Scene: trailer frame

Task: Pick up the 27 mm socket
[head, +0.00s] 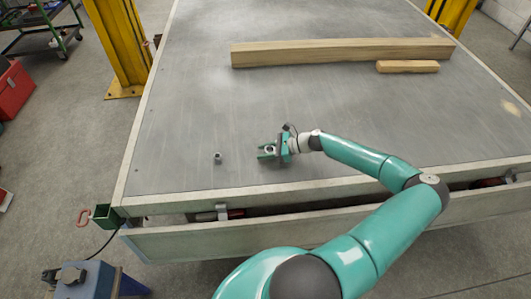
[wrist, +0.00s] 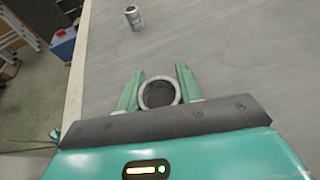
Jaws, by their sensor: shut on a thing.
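A round, hollow metal socket (wrist: 159,93) sits between the two green fingers of my gripper (wrist: 159,75) in the wrist view, its open end facing the camera. The fingers are shut on its sides. In the head view my gripper (head: 267,151) is low over the grey trailer deck (head: 180,110), near its front edge. I cannot tell whether the held socket touches the deck. A second, smaller-looking metal socket (head: 217,157) stands upright on the deck to the left of my gripper. It also shows in the wrist view (wrist: 133,17), apart from the fingers. No size marking is readable on either socket.
A long wooden beam (head: 340,52) and a short wood block (head: 407,67) lie farther back on the deck. Yellow posts (head: 118,45) stand beside the trailer. A green bracket (head: 106,215) hangs at the front left corner. The deck around my gripper is mostly clear.

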